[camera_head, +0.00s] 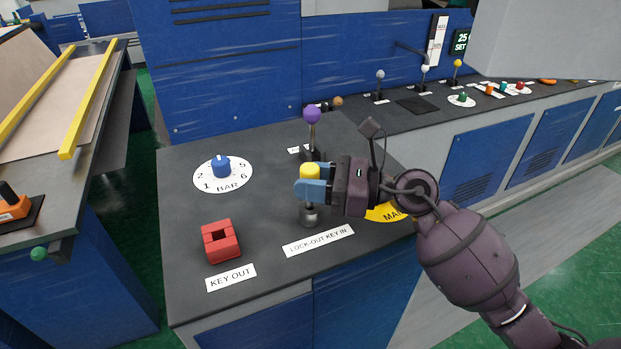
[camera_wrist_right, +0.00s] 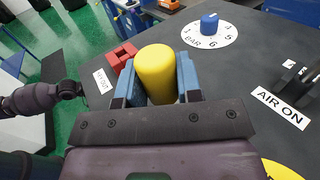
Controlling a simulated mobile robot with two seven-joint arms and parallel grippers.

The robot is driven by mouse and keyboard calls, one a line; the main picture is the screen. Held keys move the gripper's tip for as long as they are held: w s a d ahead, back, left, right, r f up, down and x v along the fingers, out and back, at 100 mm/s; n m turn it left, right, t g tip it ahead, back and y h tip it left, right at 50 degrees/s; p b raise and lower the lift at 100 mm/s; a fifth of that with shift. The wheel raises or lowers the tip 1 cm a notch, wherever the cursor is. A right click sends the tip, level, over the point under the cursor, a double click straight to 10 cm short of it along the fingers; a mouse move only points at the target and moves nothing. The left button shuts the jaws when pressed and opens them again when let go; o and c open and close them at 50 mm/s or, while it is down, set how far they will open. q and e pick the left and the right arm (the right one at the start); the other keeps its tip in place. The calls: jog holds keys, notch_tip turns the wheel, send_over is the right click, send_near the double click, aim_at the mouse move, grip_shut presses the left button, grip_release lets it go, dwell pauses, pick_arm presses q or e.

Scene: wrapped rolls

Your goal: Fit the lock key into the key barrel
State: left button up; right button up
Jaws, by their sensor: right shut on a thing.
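The lock key has a yellow cylindrical head (camera_head: 310,170), which is also large in the right wrist view (camera_wrist_right: 155,72). My right gripper (camera_head: 310,189) is shut on it, with a blue finger on either side. The key barrel (camera_head: 309,216) is a short grey metal cylinder on the dark console top, behind the "LOCK-OUT KEY IN" label. The key head is upright above the barrel. The fingers hide the part between them, so I cannot tell whether the key's lower end is inside. My left gripper is not in view; part of a purple arm of mine shows in the wrist view.
A red block with a square opening (camera_head: 220,241) stands left by the "KEY OUT" label (camera_head: 231,277). A blue dial (camera_head: 221,166) is farther back. A purple-knobbed lever (camera_head: 312,118) stands close behind my gripper. The console top (camera_head: 265,207) is clear between red block and barrel.

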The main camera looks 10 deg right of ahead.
jog(key=shift+f+b, duration=0.3)
jog(key=shift+f, duration=0.1)
dwell(0.7)
jog(key=shift+f+b, duration=0.35)
jog(key=shift+f, duration=0.05)
jog(key=o, duration=1)
jog(key=shift+d, duration=0.1)
jog(key=b, duration=0.2)
send_over(371, 227)
jog(key=a, duration=0.1)
jog(key=shift+w+f, duration=0.15)
jog(key=shift+w, duration=0.05)
jog(key=shift+s+d, duration=0.2)
jog(key=shift+d, duration=0.25)
